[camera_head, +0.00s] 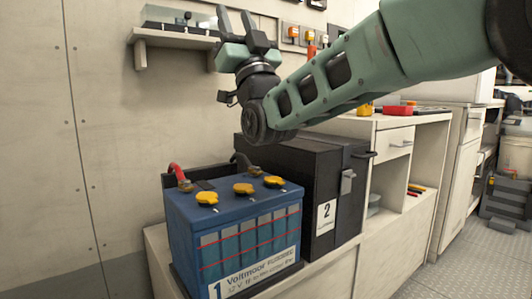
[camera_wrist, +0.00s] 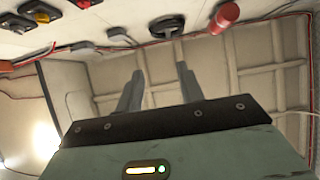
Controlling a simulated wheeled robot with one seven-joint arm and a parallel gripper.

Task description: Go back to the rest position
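My gripper (camera_head: 240,22) is raised in the upper middle of the head view, pointing up, in front of the wall and close to the small shelf in that view. Its two dark fingers stand apart with nothing between them. In the wrist view the fingers of my gripper (camera_wrist: 160,88) point toward the ceiling, with a clear gap between them. My green arm reaches in from the upper right and bends at a dark joint above the batteries.
A blue battery (camera_head: 240,225) with yellow caps and a black box (camera_head: 327,215) marked 2 stand on a low bench below my arm. A wall shelf (camera_head: 165,39) holds a clear-covered case. A cabinet (camera_head: 395,148) stands right; floor (camera_head: 455,260) is free at lower right.

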